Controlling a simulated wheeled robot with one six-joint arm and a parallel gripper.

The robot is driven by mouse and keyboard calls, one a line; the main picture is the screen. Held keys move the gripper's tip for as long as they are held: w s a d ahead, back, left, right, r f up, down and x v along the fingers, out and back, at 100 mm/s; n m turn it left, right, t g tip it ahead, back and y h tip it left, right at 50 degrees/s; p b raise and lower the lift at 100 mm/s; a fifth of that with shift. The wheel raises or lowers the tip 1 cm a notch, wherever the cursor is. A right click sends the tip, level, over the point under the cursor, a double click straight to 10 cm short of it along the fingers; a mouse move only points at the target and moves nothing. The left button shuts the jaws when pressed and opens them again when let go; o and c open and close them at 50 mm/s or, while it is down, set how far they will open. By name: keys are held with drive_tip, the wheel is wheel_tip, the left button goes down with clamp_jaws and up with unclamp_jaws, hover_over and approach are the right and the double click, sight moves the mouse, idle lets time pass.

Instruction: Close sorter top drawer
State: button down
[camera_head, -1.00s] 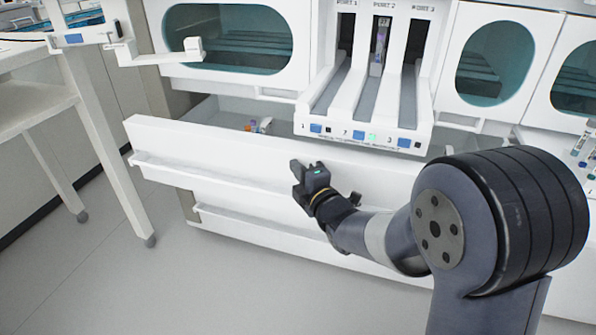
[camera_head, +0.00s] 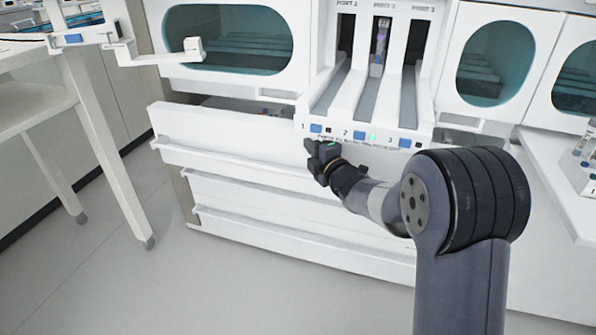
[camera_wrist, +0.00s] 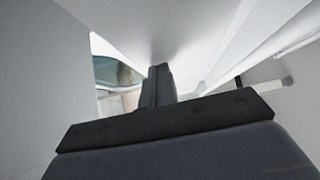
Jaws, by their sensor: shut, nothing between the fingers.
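The sorter (camera_head: 275,85) is a white machine with dark oval windows and a three-lane port. Its top drawer (camera_head: 230,145) is the white panel with a long handle rail below the windows. It is still pulled out part of the way, with a narrow dark gap showing above its left part. My gripper (camera_head: 312,150) is shut and empty at the drawer's front, just below the port lanes. I cannot tell whether it touches the panel. In the wrist view my gripper (camera_wrist: 158,80) is close among white surfaces, and what lies at its tip is unclear.
The port block (camera_head: 350,130) with numbered lanes juts out above the gripper; a tube (camera_head: 380,47) stands in the middle lane. Lower drawers (camera_head: 250,195) look shut. A white table (camera_head: 35,100) stands at the left. The floor in front is clear.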

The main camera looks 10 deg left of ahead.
drive_tip(key=w+p, duration=0.2)
drive_tip(key=w, duration=0.8)
drive_tip(key=shift+d+r, duration=0.25)
drive_tip(key=shift+d, duration=0.2)
